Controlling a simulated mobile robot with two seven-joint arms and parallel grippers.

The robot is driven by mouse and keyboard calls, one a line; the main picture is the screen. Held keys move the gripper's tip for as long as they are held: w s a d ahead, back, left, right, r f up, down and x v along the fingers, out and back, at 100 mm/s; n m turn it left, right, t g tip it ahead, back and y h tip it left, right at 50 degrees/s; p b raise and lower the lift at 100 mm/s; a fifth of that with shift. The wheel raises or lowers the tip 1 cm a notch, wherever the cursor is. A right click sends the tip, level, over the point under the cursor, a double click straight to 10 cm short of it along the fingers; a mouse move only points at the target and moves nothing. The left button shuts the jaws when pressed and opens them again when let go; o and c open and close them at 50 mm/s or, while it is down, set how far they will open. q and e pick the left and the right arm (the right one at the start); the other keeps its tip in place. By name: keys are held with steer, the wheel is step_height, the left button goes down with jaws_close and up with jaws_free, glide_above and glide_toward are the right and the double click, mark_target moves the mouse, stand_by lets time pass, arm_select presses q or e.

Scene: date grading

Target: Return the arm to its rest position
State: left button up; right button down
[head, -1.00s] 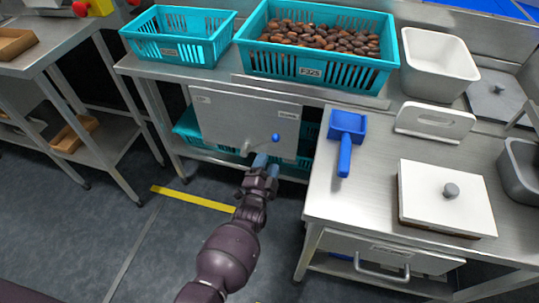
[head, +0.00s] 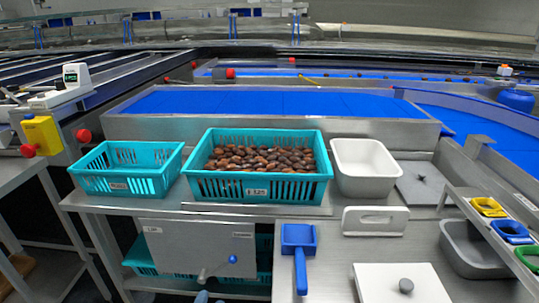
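The tip of my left gripper (head: 203,297) just shows at the bottom edge of the head view, below the grey cabinet door (head: 185,240) and its lever with a blue knob (head: 232,259). The rest of that gripper and arm is cut off by the frame, so its opening cannot be judged. My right gripper is not in view.
A teal crate of dates (head: 258,187) and an empty teal crate (head: 120,180) stand on the steel bench. A white-grey bin (head: 364,168), blue scoop (head: 299,240), white handled plate (head: 375,220) and knobbed white lid (head: 385,285) are to the right. Blue belts (head: 270,103) run behind.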

arm_select(q)
steer(key=s+a+r+n+g+p, duration=0.2)
steer(key=s+a+r+n+p, duration=0.1)
steer(key=s, duration=0.8)
steer(key=s+a+r+n+g+p, duration=0.3)
steer(key=s+a+r, duration=0.1)
steer(key=s, duration=0.8)
steer(key=s+a+r+n+g+p, duration=0.2)
steer(key=s+r, duration=0.3)
steer(key=s, duration=0.6)
steer(key=shift+s+a+r+n+g+p, duration=0.3)
steer(key=shift+s+a+n+p, duration=0.05)
steer(key=shift+a+n+p, duration=0.55)
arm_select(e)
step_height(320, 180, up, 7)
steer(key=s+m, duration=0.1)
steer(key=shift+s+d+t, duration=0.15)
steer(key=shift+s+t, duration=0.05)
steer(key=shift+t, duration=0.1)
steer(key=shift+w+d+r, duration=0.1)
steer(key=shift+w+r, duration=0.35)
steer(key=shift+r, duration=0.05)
